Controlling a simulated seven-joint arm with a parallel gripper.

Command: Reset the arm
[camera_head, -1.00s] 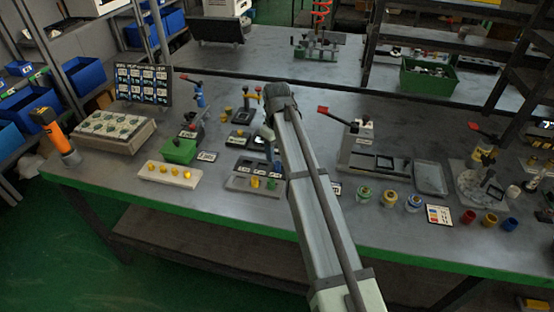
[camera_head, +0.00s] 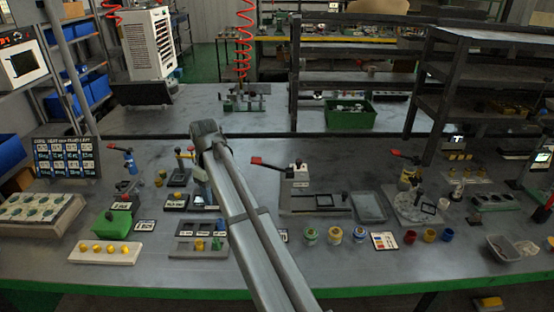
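My arm rises from the bottom middle of the head view and reaches forward over the grey workbench (camera_head: 330,270). Its forward joint is near the bench's middle, left of a red-handled fixture (camera_head: 296,175). My gripper (camera_head: 199,190) is mostly hidden behind the arm, above the small black blocks left of it. Its fingers are too small and covered to tell open from shut.
On the left are a white tray with yellow knobs (camera_head: 104,252), a green box (camera_head: 111,224) and a grey block tray (camera_head: 38,214). On the right are small jars (camera_head: 335,235), a round fixture (camera_head: 416,205) and dark shelves (camera_head: 480,90). Bare bench shows along the front.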

